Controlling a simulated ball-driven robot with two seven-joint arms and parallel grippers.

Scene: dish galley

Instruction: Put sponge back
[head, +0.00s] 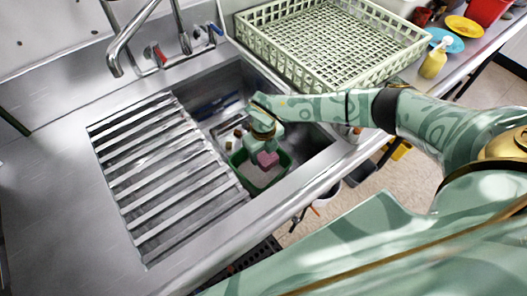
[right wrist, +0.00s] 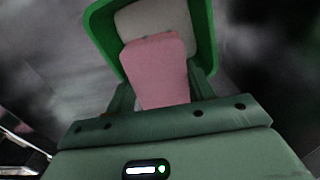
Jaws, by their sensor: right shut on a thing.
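A pink sponge (head: 267,159) is held in my right gripper (head: 266,150), which is shut on it. In the right wrist view the pink sponge (right wrist: 158,70) sticks out between the fingers of my right gripper (right wrist: 157,95). A green container (head: 246,178) stands in the sink below and around the sponge in the head view. In the right wrist view the green container (right wrist: 103,35) holds a pale grey-beige block (right wrist: 155,17) just past the sponge. I cannot tell whether the sponge touches the container. My left gripper is not in view.
A slatted metal rack (head: 160,165) covers the left of the sink (head: 310,140). A faucet (head: 125,45) stands behind it. A pale green dish rack (head: 330,50) sits at the back right. A yellow spray bottle (head: 434,62) stands farther right.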

